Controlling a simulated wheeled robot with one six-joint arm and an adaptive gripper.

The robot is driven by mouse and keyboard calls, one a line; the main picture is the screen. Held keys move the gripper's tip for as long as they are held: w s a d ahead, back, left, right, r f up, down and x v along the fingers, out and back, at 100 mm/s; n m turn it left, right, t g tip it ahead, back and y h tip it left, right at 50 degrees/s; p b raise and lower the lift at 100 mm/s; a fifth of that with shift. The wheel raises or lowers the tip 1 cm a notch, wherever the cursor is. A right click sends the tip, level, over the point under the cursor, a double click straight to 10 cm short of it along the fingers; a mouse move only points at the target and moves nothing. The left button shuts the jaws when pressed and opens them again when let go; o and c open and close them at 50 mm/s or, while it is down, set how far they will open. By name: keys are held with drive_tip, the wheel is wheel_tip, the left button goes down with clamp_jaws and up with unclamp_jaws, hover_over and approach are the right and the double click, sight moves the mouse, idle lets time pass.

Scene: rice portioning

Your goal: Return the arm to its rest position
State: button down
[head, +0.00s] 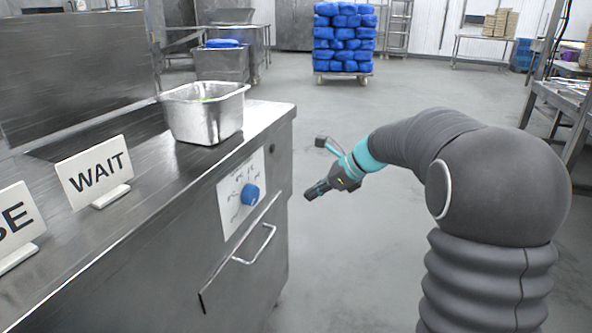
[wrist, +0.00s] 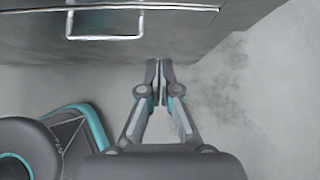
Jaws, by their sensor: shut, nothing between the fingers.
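My gripper (head: 318,190) is in front of the steel counter unit, to the right of its knob panel in the head view, over open floor. In the wrist view my gripper (wrist: 159,72) points toward the lower front of the unit, its two fingers together with nothing between them. My arm reaches in from the right side of the head view, bent at the elbow.
The steel counter (head: 150,215) carries a metal pan (head: 205,118) and a WAIT sign (head: 95,177). Its front has a blue knob (head: 250,194) and a drawer handle (head: 262,243), also in the wrist view (wrist: 104,37). The grey floor (head: 345,275) is clear.

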drive_tip(key=s+d+f+n+g+h, duration=0.1)
drive_tip(key=s+d+f+n+h, duration=0.15)
drive_tip(key=s+n, duration=0.3)
drive_tip(key=s+d+f+n+g+h, duration=0.1)
drive_tip(key=s+f+n, duration=0.2)
drive_tip(key=s+n, duration=0.25)
drive_tip(key=s+d+r+n+t+h, duration=0.1)
drive_tip(key=s+n, duration=0.4)
drive_tip(key=s, duration=0.6)
drive_tip(key=s+d+r+n+t+h, duration=0.2)
drive_tip(key=s+n, duration=0.4)
drive_tip(key=s, duration=0.6)
drive_tip(key=shift+s+d+r+t+h, duration=0.25)
drive_tip(key=shift+r+t+h, duration=0.15)
drive_tip(key=shift+r+h, duration=0.55)
